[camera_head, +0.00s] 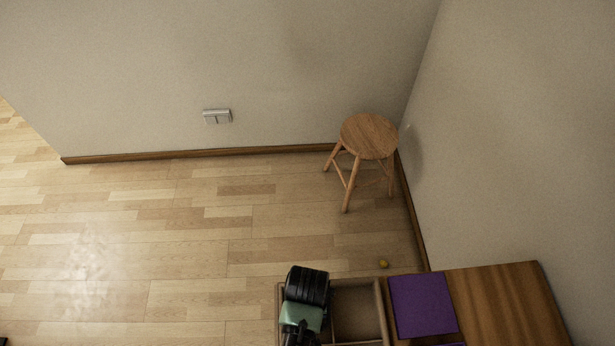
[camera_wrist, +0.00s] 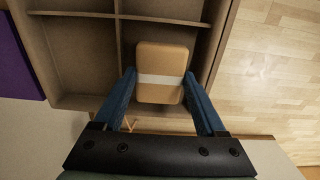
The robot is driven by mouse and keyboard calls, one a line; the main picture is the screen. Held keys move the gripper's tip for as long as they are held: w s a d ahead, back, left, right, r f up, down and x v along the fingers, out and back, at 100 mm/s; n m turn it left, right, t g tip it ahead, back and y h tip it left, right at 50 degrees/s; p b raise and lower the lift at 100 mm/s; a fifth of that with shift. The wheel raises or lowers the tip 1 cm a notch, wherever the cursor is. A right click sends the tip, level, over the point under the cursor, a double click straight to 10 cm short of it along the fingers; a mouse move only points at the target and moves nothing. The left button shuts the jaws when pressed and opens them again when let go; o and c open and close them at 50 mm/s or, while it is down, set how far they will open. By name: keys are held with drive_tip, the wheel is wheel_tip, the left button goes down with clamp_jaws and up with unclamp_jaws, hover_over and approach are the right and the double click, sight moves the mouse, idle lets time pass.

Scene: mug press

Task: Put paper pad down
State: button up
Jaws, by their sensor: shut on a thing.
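The paper pad (camera_wrist: 160,60) is a tan block with rounded corners and a white band across its middle, in the wrist view. My gripper (camera_wrist: 160,88) has its two blue fingers on either side of the pad and is shut on it. The pad is over the right part of a wooden compartment box (camera_wrist: 75,103); I cannot tell whether it touches the box floor. In the head view my gripper and arm (camera_head: 305,300) cover the left part of this box (camera_head: 380,310), and the pad is hidden.
A purple flat thing (camera_head: 423,306) lies on the wooden top (camera_head: 505,305) right of the box. Low dividers split the box. A wooden stool (camera_head: 369,137) stands in the corner. A small yellow ball (camera_head: 383,264) lies on the floor.

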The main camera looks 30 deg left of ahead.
drive_tip(key=shift+f, duration=0.65)
drive_tip(key=shift+f, duration=0.2)
drive_tip(key=o, duration=1)
drive_tip(key=shift+r, duration=0.1)
